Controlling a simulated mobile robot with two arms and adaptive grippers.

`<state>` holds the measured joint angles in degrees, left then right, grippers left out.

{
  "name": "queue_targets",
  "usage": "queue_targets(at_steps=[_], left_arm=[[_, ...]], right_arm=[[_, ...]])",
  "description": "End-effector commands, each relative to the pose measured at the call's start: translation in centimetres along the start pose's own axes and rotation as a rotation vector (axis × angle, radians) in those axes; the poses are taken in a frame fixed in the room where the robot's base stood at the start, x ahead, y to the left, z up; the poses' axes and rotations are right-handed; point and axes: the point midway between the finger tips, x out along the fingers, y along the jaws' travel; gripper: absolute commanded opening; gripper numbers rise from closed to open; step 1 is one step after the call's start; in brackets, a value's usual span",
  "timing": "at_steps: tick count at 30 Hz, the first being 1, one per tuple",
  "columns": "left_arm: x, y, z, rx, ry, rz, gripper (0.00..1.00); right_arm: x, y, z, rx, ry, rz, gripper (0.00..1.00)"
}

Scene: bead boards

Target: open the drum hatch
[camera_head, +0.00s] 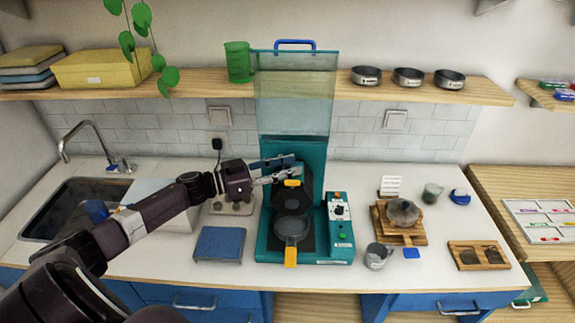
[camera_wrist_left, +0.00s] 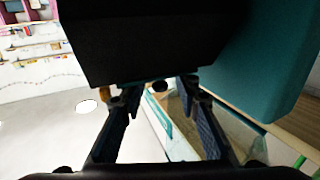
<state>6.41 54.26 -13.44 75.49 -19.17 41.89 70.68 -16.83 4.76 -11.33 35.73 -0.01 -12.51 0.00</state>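A teal machine (camera_head: 268,240) stands on the counter with a dark drum (camera_head: 291,200) in its middle. The drum has an orange tab (camera_head: 292,183) at its top. A second orange handle (camera_head: 290,257) sits on the round pan-like part at the front. My left gripper (camera_head: 292,169) is at the drum's upper end, just above the orange tab, with its fingers apart. In the left wrist view, the open fingers (camera_wrist_left: 158,88) point at a large dark body (camera_wrist_left: 140,40), likely the drum. Whether they touch it, I cannot tell. My right gripper is out of view.
A clear cover (camera_head: 296,105) with a blue handle stands raised behind the drum. A control box (camera_head: 339,212) is at the machine's right. A blue pad (camera_head: 218,244) lies left, and a metal cup (camera_head: 377,256) stands right. The wooden shelf (camera_head: 180,91) runs behind.

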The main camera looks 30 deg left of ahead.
Motion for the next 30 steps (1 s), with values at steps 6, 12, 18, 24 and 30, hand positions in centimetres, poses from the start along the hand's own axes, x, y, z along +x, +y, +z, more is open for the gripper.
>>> queue_targets(at_steps=[6,12,18,24,30], left_arm=[[-0.02,0.00,0.00,0.000,0.001,0.000,0.18],[-0.03,-0.01,-0.01,0.000,0.001,0.000,0.00],[-0.03,-0.01,-0.04,0.002,-0.003,0.000,0.00],[0.02,0.00,-0.33,0.023,-0.044,0.001,0.00],[0.19,0.03,-0.85,0.064,-0.138,0.001,0.00]], right_arm=[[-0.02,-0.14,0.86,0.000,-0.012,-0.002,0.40],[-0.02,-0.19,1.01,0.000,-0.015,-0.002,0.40],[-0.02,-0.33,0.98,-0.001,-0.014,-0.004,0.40],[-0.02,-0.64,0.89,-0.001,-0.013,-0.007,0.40],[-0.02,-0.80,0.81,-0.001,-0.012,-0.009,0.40]])
